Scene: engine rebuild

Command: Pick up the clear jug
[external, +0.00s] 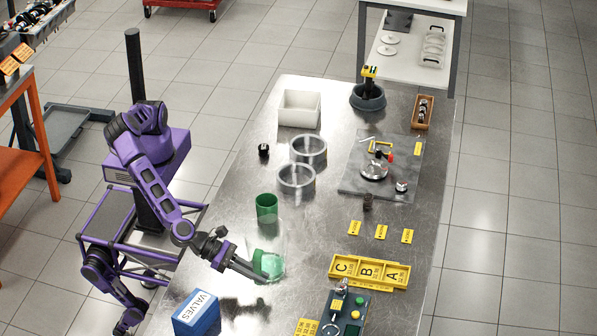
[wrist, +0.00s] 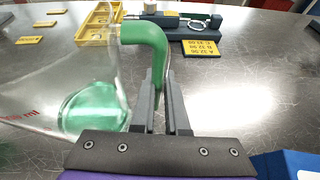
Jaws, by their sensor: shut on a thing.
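The clear jug (external: 279,243) is see-through, with a green handle and green in its lower part. It is near the left edge of the steel table, at the end of my arm. In the wrist view the clear jug (wrist: 60,92) fills the left side, and its green handle (wrist: 150,38) curves down between my fingers. My gripper (external: 258,276) is shut on this handle; the closed fingers also show in the wrist view (wrist: 161,85). I cannot tell whether the jug's base touches the table.
A blue VALVES box (external: 197,314) is at the near left. A yellow A-B-C tray (external: 369,271) lies to the right. Bare table surrounds the middle.

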